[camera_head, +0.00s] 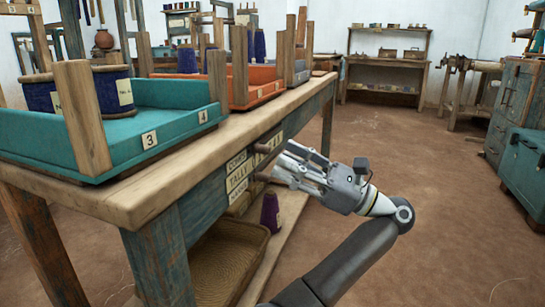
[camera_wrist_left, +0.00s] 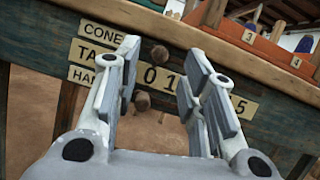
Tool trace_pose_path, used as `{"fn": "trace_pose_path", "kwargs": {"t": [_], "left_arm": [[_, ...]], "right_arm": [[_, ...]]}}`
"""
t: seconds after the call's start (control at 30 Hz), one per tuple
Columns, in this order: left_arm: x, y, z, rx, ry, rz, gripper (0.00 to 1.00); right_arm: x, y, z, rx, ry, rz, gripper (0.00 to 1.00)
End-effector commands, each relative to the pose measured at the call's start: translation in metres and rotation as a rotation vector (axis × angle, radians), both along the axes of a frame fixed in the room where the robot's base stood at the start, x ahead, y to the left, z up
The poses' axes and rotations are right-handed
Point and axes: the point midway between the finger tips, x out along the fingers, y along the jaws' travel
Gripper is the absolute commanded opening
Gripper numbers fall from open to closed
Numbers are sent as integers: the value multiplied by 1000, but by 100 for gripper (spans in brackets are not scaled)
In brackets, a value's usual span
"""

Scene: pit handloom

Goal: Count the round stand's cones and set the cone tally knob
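My left gripper (camera_head: 280,165) is in front of the bench's side, fingers pointing at the label plates. It also shows in the left wrist view (camera_wrist_left: 163,82), where its fingers are spread with nothing between the pads. Two round brown wooden knobs stick out there, an upper knob (camera_wrist_left: 159,55) and a lower knob (camera_wrist_left: 142,101), both framed between the fingers. I cannot tell whether a finger touches either. The tally plate (camera_head: 237,178) sits among stacked labels; a number plate (camera_wrist_left: 160,78) beside them is partly hidden by the gripper. I cannot make out the round stand. My right gripper is out of view.
The bench (camera_head: 130,200) carries a teal tray (camera_head: 150,125) and an orange tray (camera_head: 262,92) with wooden posts. A purple cone (camera_head: 270,213) and a woven basket (camera_head: 228,270) are under the bench. A teal chest (camera_head: 525,175) stands right. The brown floor between is clear.

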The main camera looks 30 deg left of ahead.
Motion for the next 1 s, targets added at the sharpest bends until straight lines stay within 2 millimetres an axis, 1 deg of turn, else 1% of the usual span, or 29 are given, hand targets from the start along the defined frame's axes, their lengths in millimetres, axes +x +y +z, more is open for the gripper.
{"fn": "trace_pose_path", "kwargs": {"t": [0.03, 0.23, 0.4, 0.63, 0.67, 0.93, 0.97, 1.0], "left_arm": [[-3, 9, 1, 3, -5, 2, 38], [-10, 31, 12, 2, -2, 1, 38], [-12, 38, 16, 2, 0, 0, 38], [-12, 38, 17, 1, -1, 0, 38], [-12, 38, 17, 1, -1, 0, 37], [-12, 38, 17, 1, 0, 0, 2], [-12, 38, 17, 1, 0, 0, 0], [-12, 38, 17, 1, 0, 0, 0]], "right_arm": [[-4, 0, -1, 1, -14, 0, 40], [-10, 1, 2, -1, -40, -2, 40], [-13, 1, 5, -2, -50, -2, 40], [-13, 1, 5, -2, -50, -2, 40], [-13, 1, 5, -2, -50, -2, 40], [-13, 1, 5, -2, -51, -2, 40], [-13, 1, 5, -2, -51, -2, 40], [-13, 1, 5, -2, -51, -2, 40]]}}
